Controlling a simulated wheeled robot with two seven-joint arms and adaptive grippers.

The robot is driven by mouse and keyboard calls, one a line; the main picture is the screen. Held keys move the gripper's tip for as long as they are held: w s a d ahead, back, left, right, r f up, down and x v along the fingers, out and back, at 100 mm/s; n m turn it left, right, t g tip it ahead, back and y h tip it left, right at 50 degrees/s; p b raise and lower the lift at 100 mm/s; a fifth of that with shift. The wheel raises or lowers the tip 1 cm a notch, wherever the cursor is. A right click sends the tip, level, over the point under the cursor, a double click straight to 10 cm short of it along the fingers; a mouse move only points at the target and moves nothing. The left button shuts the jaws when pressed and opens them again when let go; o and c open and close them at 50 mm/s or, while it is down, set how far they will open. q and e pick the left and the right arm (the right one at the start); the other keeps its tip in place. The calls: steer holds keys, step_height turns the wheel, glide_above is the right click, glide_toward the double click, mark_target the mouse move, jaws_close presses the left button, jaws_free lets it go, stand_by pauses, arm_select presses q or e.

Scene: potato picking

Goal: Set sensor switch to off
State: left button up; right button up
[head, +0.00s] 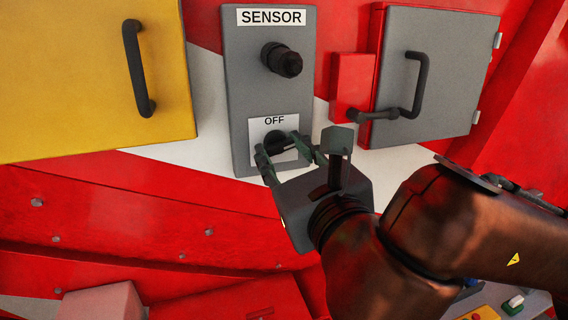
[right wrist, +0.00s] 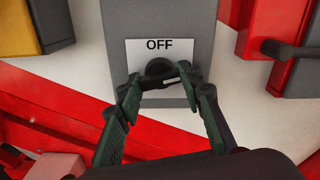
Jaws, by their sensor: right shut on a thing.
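The grey sensor box (head: 240,85) carries a SENSOR label (head: 271,17) at its top and a black round knob (head: 281,59) below it. Lower down is a white plate marked OFF (head: 274,121) with a black rotary switch (head: 276,138). My right gripper (head: 288,150) is at this switch, its fingers closed on the knob from either side. In the right wrist view the switch (right wrist: 158,68) sits between the fingertips, with a pale mark on its right side; its lower part is partly hidden by the fingers. My left gripper is not in view.
A yellow cabinet (head: 70,80) with a black handle (head: 138,68) is at the left. A grey door (head: 455,70) with a black handle (head: 418,85) and a red block (head: 352,80) are close at the right. Sloping red panels (head: 130,210) lie below.

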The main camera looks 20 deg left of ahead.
steer(key=shift+f+n+b, duration=0.2)
steer(key=shift+n+b, duration=0.55)
steer(key=shift+n, duration=0.15)
steer(key=shift+n+b, duration=0.55)
steer(key=shift+n, duration=0.35)
steer(key=n+b, duration=0.1)
steer(key=n, duration=0.2)
steer(key=shift+r+n, duration=0.15)
steer(key=shift+n, duration=0.15)
steer(key=n, duration=0.3)
steer(key=shift+n, duration=0.4)
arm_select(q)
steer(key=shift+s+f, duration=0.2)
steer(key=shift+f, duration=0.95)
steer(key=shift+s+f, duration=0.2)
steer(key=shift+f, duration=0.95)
arm_select(e)
steer(key=shift+n, duration=1.9)
steer(key=o, duration=1.2)
steer(key=shift+c, duration=0.2)
